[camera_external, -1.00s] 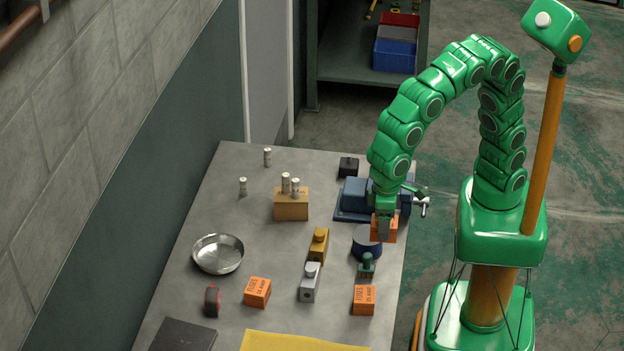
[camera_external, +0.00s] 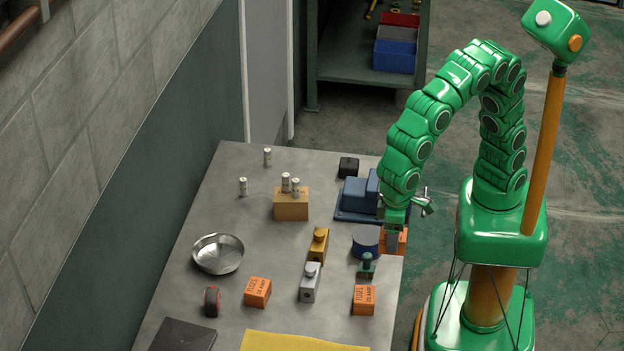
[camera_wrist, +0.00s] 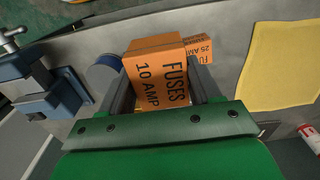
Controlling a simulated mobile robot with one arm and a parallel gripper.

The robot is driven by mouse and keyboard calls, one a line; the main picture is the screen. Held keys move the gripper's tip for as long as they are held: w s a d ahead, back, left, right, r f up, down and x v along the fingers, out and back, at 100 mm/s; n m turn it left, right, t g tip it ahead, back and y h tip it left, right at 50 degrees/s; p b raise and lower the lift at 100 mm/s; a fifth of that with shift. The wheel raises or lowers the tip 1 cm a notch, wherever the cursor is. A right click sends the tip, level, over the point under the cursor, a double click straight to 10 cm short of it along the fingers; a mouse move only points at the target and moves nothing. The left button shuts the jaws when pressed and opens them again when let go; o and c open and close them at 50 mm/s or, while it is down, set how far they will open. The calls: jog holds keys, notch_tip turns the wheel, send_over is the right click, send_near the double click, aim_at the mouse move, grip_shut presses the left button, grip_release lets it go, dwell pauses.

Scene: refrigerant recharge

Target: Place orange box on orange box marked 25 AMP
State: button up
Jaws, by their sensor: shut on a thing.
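My gripper (camera_external: 395,232) is shut on an orange box (camera_external: 403,241), held at the table's right edge beside the blue round thing. In the wrist view the held box (camera_wrist: 158,80) reads FUSES 10 AMP, between the two fingers (camera_wrist: 165,95). Behind it in the wrist view, partly hidden, is the orange box marked 25 AMP (camera_wrist: 204,48). In the external view this appears to be the orange box (camera_external: 364,300) at the front right of the table, apart from the held one. Another orange fuse box (camera_external: 257,292) sits further left; its rating is too small to read.
A blue vise (camera_external: 358,198) and blue round thing (camera_external: 366,241) are near my gripper. A small green-topped item (camera_external: 366,265) stands just behind the right fuse box. Grey (camera_external: 310,283) and yellow (camera_external: 318,245) blocks are left of it. A yellow cloth (camera_external: 300,342) lies in front.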

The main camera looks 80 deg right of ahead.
jog(key=w+a+f, duration=0.1)
jog(key=a+f, duration=0.1)
jog(key=w+a+f, duration=0.3)
jog(key=a+f, duration=0.1)
jog(key=shift+w, duration=0.35)
jog(key=shift+w+a+f, duration=0.2)
jog(key=shift+f, duration=0.25)
jog(key=shift+w+a+f, duration=0.2)
jog(key=shift+f, duration=0.2)
jog(key=shift+a+f, duration=0.1)
jog(key=shift+f, duration=1.35)
jog(key=shift+f, duration=0.2)
jog(key=o, duration=1.1)
jog(key=shift+r, duration=0.1)
notch_tip(320, 180, up, 12)
jog(key=shift+r, duration=0.1)
